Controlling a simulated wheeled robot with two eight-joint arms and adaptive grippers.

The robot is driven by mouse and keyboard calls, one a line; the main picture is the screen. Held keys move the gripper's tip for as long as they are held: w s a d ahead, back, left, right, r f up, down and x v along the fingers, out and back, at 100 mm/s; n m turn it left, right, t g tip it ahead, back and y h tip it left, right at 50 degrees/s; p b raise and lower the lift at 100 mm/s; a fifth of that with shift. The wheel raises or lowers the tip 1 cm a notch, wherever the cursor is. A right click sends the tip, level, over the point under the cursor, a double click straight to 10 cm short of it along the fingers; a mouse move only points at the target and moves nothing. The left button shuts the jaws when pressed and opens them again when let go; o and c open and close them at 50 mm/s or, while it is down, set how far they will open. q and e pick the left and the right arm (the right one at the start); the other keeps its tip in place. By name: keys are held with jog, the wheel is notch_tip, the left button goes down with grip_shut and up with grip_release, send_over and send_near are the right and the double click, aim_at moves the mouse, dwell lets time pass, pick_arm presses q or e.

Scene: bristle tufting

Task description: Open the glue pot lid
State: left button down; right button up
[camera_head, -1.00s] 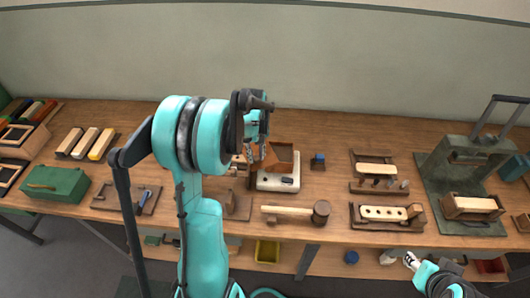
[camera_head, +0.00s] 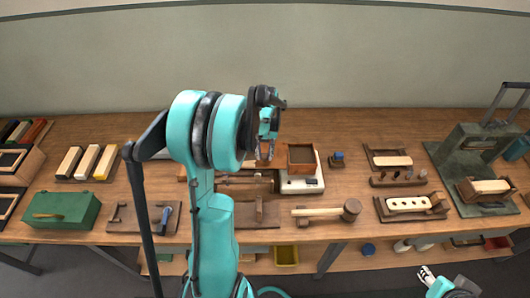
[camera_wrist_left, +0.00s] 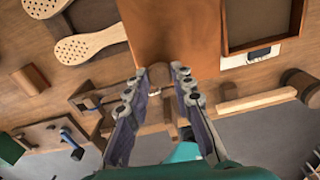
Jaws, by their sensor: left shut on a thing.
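The glue pot (camera_head: 302,158) is a square brown box on a white heater base, with its top open and dark inside. Its open tray-like interior (camera_wrist_left: 262,22) shows at upper right in the left wrist view. My left gripper (camera_head: 265,150) is just left of the pot. In the wrist view its fingers (camera_wrist_left: 168,80) are shut on the orange-brown lid (camera_wrist_left: 175,38), a flat panel held apart from the pot opening. The lid is mostly hidden behind the gripper in the head view. My right gripper (camera_head: 427,274) is low at the right, small, its jaws unclear.
A wooden mallet (camera_head: 350,210) lies in front of the pot. A small blue item (camera_head: 337,158) stands to its right. Two perforated paddles (camera_wrist_left: 92,42) lie left of the lid in the wrist view. A press (camera_head: 480,150) stands at the far right.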

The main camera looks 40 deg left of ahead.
dwell(0.3)
pick_arm(q)
jog(key=c, duration=1.3)
grip_release()
jog(key=shift+w+d, duration=0.1)
notch_tip(320, 180, up, 12)
